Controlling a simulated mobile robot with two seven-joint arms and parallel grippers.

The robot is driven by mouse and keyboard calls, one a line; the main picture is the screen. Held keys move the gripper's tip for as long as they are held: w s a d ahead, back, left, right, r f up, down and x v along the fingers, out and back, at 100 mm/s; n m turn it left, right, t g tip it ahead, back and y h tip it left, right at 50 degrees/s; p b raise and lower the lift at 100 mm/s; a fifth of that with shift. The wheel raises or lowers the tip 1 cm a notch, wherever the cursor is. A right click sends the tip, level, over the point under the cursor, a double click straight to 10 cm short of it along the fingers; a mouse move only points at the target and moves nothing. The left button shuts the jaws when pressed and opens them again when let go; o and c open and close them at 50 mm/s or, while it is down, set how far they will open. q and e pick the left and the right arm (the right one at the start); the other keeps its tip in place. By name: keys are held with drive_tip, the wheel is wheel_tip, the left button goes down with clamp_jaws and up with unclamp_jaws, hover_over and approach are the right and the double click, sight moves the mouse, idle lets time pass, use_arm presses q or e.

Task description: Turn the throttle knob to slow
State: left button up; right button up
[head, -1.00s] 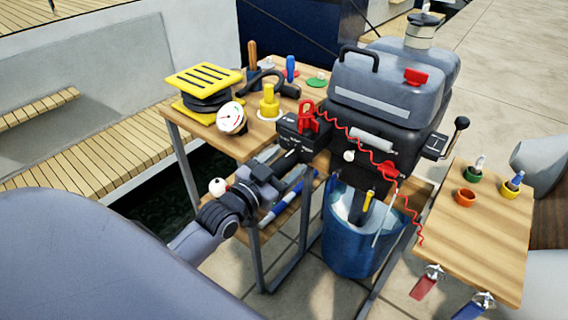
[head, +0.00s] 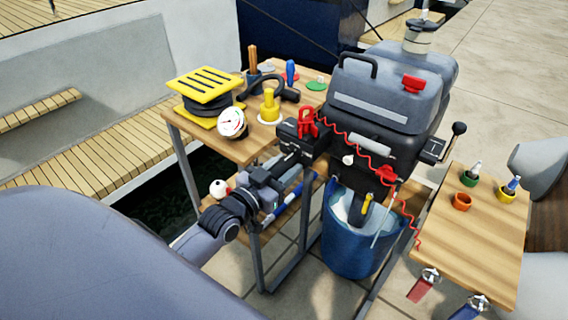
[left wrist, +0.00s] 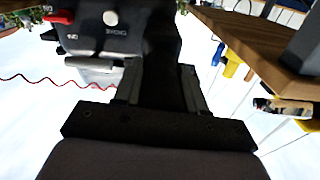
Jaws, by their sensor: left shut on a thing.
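The outboard motor (head: 385,95) is grey and black and stands at the middle right of the head view. A dark control box (head: 299,130) sticks out from its left side, with a black throttle knob or grip (left wrist: 163,55) at its end. My left gripper (head: 287,163) reaches in from the lower left below the bench top. Its two fingers lie on either side of the black grip in the left wrist view and are shut on it. The grip's slow marking cannot be read. My right gripper is not in view.
A wooden bench (head: 208,145) on the left carries a yellow-topped stack, a gauge (head: 232,122) and tools. A blue bucket (head: 350,250) stands under the motor. A red coiled cord (head: 352,142) hangs across it. A small side table (head: 480,235) with cups is at right.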

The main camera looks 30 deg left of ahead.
use_arm(q)
drive_tip(key=shift+r+n+p, duration=0.15)
drive_tip(key=shift+n+p, duration=0.45)
drive_tip(key=shift+n, duration=0.3)
drive_tip(key=shift+n+p, duration=0.3)
drive_tip(key=shift+n, duration=0.1)
drive_tip(key=shift+n+p, duration=0.55)
drive_tip(key=shift+n, duration=0.95)
drive_tip(key=shift+a+n, duration=0.1)
drive_tip(key=shift+n, duration=0.2)
drive_tip(key=shift+p, duration=0.3)
drive_tip(key=o, duration=1)
drive_tip(key=shift+o, duration=0.2)
